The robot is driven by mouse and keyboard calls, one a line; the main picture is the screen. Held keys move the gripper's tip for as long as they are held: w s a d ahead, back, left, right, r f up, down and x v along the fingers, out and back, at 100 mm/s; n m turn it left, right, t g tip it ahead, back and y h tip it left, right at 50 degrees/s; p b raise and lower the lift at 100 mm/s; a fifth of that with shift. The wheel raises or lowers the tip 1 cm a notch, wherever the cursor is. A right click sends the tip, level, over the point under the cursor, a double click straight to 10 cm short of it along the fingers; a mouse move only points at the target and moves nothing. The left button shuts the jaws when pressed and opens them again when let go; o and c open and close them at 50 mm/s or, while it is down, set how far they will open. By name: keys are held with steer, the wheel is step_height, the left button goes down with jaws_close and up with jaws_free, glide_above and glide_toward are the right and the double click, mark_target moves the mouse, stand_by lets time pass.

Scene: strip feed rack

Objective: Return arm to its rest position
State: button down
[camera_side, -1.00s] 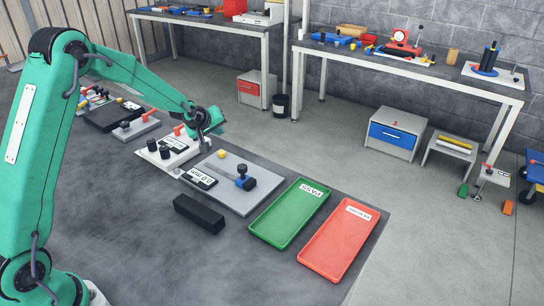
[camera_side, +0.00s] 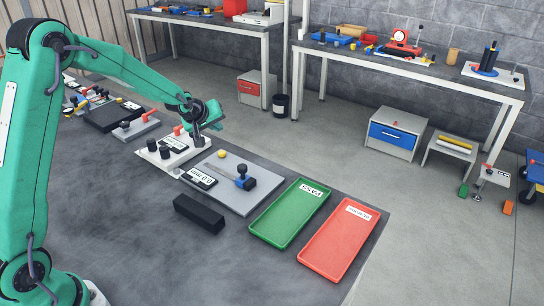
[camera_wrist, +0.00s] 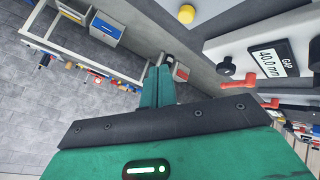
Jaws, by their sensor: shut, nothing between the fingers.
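My gripper (camera_side: 214,113) is at the end of my green arm, raised above the far edge of the dark bench (camera_side: 110,215) in the side view. It is close to a white panel unit (camera_side: 190,158) with black knobs and a red lever. In the wrist view my gripper's two green fingers (camera_wrist: 158,86) lie together with nothing between them. The wrist view also shows a white unit (camera_wrist: 240,58) with a display reading "GAP 40.0 mm" to the right of the fingers.
A grey plate (camera_side: 240,200) with a blue-and-black slider, a black block (camera_side: 199,214), a green tray (camera_side: 262,235) and a red tray (camera_side: 318,262) are on the bench. Both trays look empty. Side tables (camera_side: 440,75) stand beyond, across open floor.

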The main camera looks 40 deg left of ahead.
steer(key=s+d+r+m, duration=0.3)
steer(key=s+d+r, duration=0.2)
steer(key=s+r, duration=0.25)
steer(key=s+d+r+m+g, duration=0.1)
steer(key=s+d+m, duration=0.1)
steer(key=s, duration=0.7)
steer(key=s+d+r+m+g+h, duration=0.1)
steer(key=s+d+r+m, duration=0.1)
steer(key=s, duration=0.7)
steer(key=s+d+r+m+g+h, duration=0.1)
steer(key=s+d+r+m, duration=0.1)
steer(key=s, duration=0.8)
steer(key=shift+d+r+m, duration=0.2)
steer(key=shift+d+m, duration=0.6)
steer(key=shift+d, duration=0.25)
